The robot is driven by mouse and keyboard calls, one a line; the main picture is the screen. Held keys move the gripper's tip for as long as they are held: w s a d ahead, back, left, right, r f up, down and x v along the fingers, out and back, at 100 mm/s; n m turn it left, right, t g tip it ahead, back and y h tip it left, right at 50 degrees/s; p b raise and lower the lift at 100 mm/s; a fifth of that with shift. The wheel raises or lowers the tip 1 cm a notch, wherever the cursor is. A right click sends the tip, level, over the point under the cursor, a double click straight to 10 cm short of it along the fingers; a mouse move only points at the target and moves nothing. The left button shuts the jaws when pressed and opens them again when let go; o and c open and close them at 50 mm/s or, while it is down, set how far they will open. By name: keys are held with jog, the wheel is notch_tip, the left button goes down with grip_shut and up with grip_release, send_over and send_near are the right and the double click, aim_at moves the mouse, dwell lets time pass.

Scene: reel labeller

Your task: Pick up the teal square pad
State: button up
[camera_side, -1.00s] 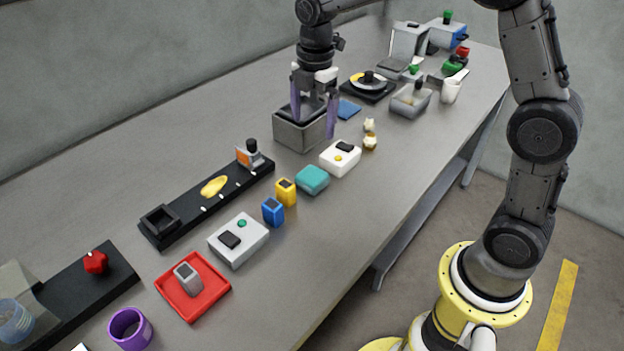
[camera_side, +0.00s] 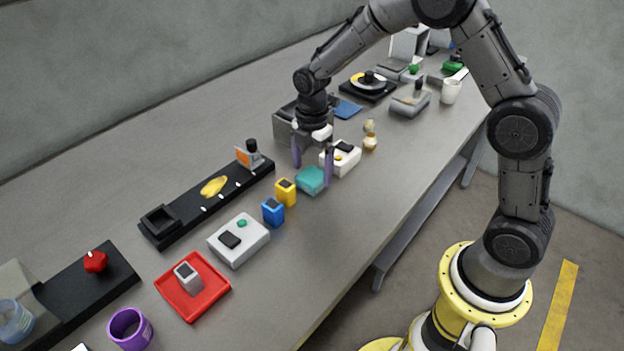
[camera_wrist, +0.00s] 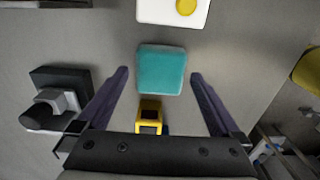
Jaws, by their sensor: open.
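The teal square pad (camera_side: 309,181) lies on the grey table. My gripper is open and empty, pointing down over the pad. No contact with the pad is visible.
A white box with a yellow button (camera_side: 341,158) stands close beyond the pad. A yellow block (camera_side: 286,192) and a blue block (camera_side: 273,212) stand on the near side. A grey bin (camera_side: 290,125) is behind my gripper.

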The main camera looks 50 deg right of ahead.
jog(key=shift+f, duration=1.3)
jog(key=c, duration=1.2)
jog(key=shift+r, duration=0.1)
jog(key=shift+r, duration=0.65)
jog(key=s+r, duration=0.7)
jog(key=s, duration=0.2)
jog(key=s+r, duration=0.4)
jog(key=s, duration=0.1)
jog(key=shift+a+r, duration=0.15)
jog(key=shift+r, duration=0.15)
